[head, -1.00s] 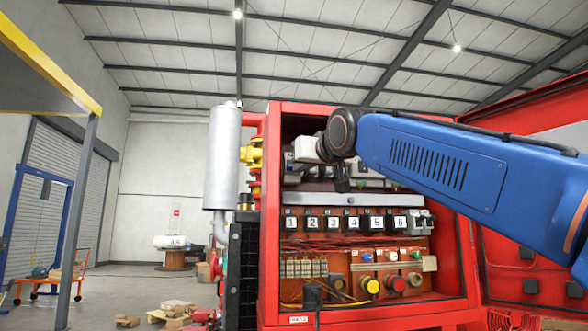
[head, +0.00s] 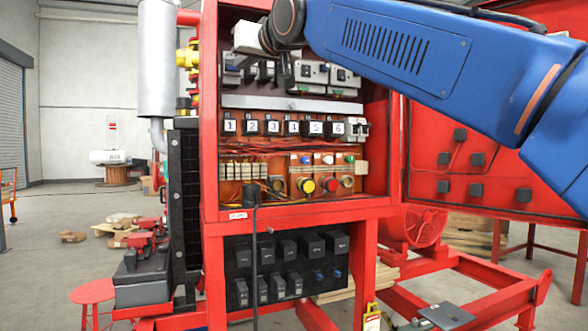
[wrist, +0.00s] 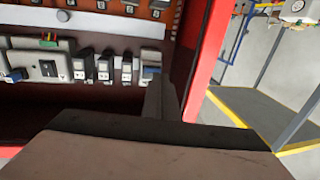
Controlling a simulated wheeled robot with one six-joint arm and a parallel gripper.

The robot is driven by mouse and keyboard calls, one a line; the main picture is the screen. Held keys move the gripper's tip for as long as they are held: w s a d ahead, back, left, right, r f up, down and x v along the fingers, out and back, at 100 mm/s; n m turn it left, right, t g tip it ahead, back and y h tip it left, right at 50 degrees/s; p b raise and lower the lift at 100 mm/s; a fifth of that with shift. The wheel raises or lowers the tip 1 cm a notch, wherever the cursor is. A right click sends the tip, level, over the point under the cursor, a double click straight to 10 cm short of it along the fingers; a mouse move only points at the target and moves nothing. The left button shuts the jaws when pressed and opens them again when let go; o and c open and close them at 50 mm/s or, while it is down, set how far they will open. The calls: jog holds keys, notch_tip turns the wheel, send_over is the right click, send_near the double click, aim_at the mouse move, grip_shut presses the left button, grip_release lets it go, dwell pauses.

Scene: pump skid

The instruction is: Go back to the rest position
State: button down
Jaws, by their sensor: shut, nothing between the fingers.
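My gripper (wrist: 165,98) shows in the wrist view as a dark finger beyond the broad dark-and-brown body at the bottom edge. It is shut with nothing held. In the head view, my blue arm reaches in from the right, and its wrist end is in front of the upper part of the open red cabinet (head: 210,120). The fingers are not clear in that view. In the wrist view, a row of switches and breakers (wrist: 105,66) lies beyond the finger; I cannot tell whether it touches them.
The cabinet holds numbered breakers (head: 290,127) and coloured buttons (head: 318,184). Its open red door (head: 455,150) is behind my arm on the right. A red stool (head: 92,292) and boxes (head: 118,225) are on the floor at left. A black cable (head: 255,260) hangs in front.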

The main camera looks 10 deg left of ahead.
jog(key=s+d+f+m+g+h, duration=0.15)
jog(key=d+f+m+h, duration=0.45)
jog(key=d+f, duration=2.65)
jog(key=s+d+f+m+g+h, duration=0.1)
jog(key=s+d+f, duration=0.5)
jog(key=f, duration=0.6)
jog(key=s+d+f+g+h, duration=0.3)
jog(key=s+d+f, duration=0.4)
jog(key=s+f, duration=0.4)
jog(key=s+d+f+m+g+h, duration=0.1)
jog(key=s+d+f+g+h, duration=0.1)
jog(key=s+d+f, duration=0.5)
notch_tip(320, 180, down, 6)
jog(key=shift+s+d+f+m+g, duration=0.25)
jog(key=shift+s+g, duration=0.2)
jog(key=shift+s, duration=0.4)
jog(key=shift+r, duration=0.1)
